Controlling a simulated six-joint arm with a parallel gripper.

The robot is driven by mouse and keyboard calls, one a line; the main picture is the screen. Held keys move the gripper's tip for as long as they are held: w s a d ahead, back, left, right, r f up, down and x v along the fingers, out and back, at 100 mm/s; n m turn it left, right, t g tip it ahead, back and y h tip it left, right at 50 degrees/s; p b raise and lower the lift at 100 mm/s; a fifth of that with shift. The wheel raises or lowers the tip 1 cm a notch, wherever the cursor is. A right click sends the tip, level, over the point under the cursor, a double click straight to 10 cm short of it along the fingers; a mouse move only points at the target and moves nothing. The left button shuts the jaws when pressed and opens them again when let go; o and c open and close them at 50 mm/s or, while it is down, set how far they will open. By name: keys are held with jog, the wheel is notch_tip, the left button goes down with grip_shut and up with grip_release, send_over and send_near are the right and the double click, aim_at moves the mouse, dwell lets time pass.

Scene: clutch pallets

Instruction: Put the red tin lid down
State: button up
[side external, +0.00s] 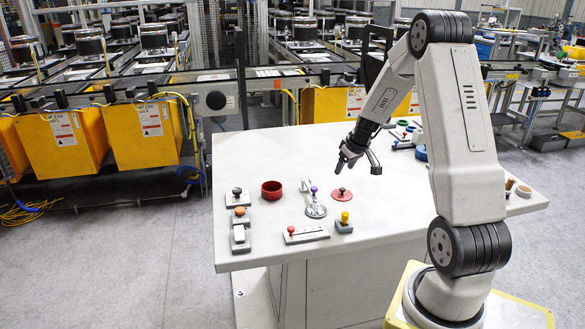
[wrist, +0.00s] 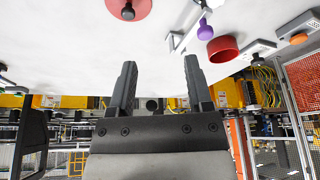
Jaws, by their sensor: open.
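The red tin lid (side external: 342,194), a flat disc with a dark knob on top, lies on the white table. It also shows at the top edge of the wrist view (wrist: 128,6), partly cut off. My gripper (side external: 346,165) is above the table near the lid, with nothing between its fingers. In the wrist view my gripper's two dark fingers (wrist: 160,62) stand apart, and the lid is beyond them. A red open round tin (side external: 272,190) stands on the table to the left of the lid; it also shows in the wrist view (wrist: 222,48).
A grey base with a purple knob (side external: 316,207) stands between tin and lid. A yellow-knobbed block (side external: 344,223) and a red-knobbed plate (side external: 306,233) lie nearer the front. Small grey knobbed pieces (side external: 238,197) stand at the left. The table (side external: 400,208) is bare right of the lid.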

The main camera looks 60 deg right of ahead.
jog(key=w+a+r+n+y, duration=0.1)
jog(key=w+a+r+n, duration=0.1)
jog(key=a, duration=2)
jog(key=s+a+n, duration=0.1)
jog(key=s+a, duration=0.2)
jog(key=a, duration=0.3)
jog(key=s+a+n+g, duration=0.1)
jog(key=s+a, duration=0.3)
jog(key=a, duration=0.3)
jog(key=shift+s+a, duration=0.3)
